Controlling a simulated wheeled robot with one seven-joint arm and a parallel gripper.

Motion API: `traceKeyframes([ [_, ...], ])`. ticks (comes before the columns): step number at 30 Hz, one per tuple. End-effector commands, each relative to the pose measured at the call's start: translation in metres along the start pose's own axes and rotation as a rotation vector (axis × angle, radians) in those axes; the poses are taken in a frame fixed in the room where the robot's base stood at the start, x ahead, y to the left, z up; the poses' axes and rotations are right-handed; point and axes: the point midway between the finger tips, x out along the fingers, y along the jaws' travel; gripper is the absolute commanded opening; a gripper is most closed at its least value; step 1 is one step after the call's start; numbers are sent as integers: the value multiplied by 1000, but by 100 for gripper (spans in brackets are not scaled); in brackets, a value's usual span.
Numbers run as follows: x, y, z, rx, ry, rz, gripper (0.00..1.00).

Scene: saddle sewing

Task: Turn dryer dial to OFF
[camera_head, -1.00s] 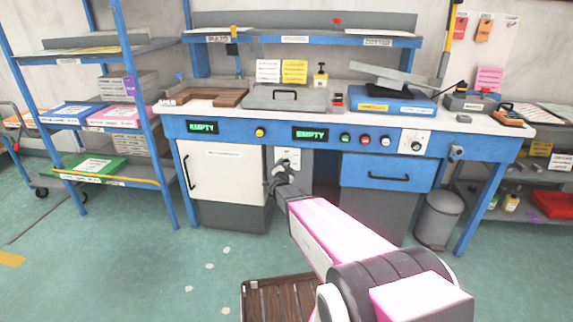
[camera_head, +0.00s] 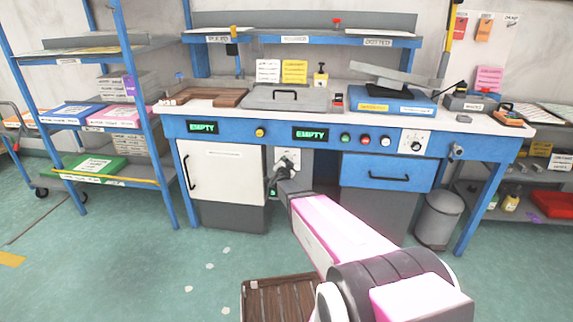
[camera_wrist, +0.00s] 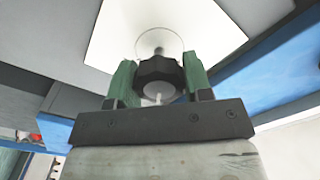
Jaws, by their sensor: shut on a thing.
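A black faceted dial knob (camera_wrist: 158,70) with a pale pointer mark stands out from a white plate (camera_wrist: 150,28) in the wrist view. My gripper (camera_wrist: 160,80) has one green finger on each side of the knob and is shut on it. In the head view my gripper (camera_head: 284,167) reaches the white plate (camera_head: 294,154) on the grey panel under the bench, right of the white cabinet door. It covers most of the knob there. I cannot read the plate's markings or the dial's setting.
Another dial (camera_head: 416,146) sits on a white plate at the right of the blue bench front, beside several coloured buttons. A white cabinet (camera_head: 225,172) stands left of my gripper and a blue drawer (camera_head: 385,172) right. A grey bin (camera_head: 438,220) stands at the bench's right.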

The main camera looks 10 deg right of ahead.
Motion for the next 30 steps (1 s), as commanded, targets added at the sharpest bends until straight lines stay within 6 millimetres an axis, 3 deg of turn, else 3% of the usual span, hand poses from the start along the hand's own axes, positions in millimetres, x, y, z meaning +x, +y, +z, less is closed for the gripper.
traceKeyframes([
  [11, 0, 0, 0, -188, 0, 1, 22],
  [30, -1, -1, 1, -772, -1, 1, 22],
])
